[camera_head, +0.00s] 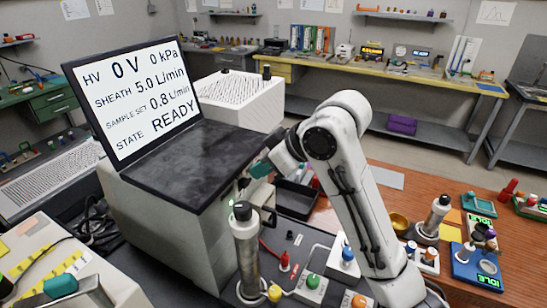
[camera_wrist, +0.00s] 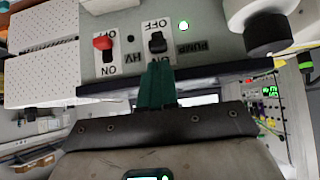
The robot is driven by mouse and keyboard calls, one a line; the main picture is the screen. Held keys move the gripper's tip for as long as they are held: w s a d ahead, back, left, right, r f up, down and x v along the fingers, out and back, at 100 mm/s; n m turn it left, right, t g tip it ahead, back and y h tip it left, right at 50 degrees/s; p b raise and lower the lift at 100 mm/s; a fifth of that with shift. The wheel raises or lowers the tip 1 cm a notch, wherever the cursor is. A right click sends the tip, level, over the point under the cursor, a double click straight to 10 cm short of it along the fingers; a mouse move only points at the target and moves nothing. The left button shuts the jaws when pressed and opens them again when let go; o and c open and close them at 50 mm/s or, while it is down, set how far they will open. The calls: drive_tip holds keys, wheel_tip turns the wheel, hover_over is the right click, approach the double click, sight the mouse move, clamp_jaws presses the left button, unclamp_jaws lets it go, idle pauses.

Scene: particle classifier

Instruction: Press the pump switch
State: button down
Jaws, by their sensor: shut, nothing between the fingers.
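The black pump switch (camera_wrist: 156,43) sits on a white plate marked OFF in the wrist view, beside an upside-down PUMP label. A red HV switch (camera_wrist: 103,43) is left of it, and a lit green lamp (camera_wrist: 183,25) is to its upper right. My gripper (camera_wrist: 158,68) is shut and empty, its teal fingers pointing at the pump switch. The tips look very close to it; I cannot tell whether they touch. In the head view my gripper (camera_head: 260,170) is at the right side of the grey-white cabinet (camera_head: 180,225). The switches cannot be made out there.
A screen (camera_head: 135,95) on the cabinet reads 0 V, 0 kPa and READY. A black-capped metal cylinder (camera_head: 245,250) stands close below my gripper. Knobs and cables crowd the bench there. The wooden table (camera_head: 460,290) at right holds small devices.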

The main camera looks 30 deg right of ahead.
sight(242, 180)
drive_tip(key=shift+x, duration=1.7)
drive_tip(key=shift+f+b, duration=0.3)
drive_tip(key=shift+f, duration=1.1)
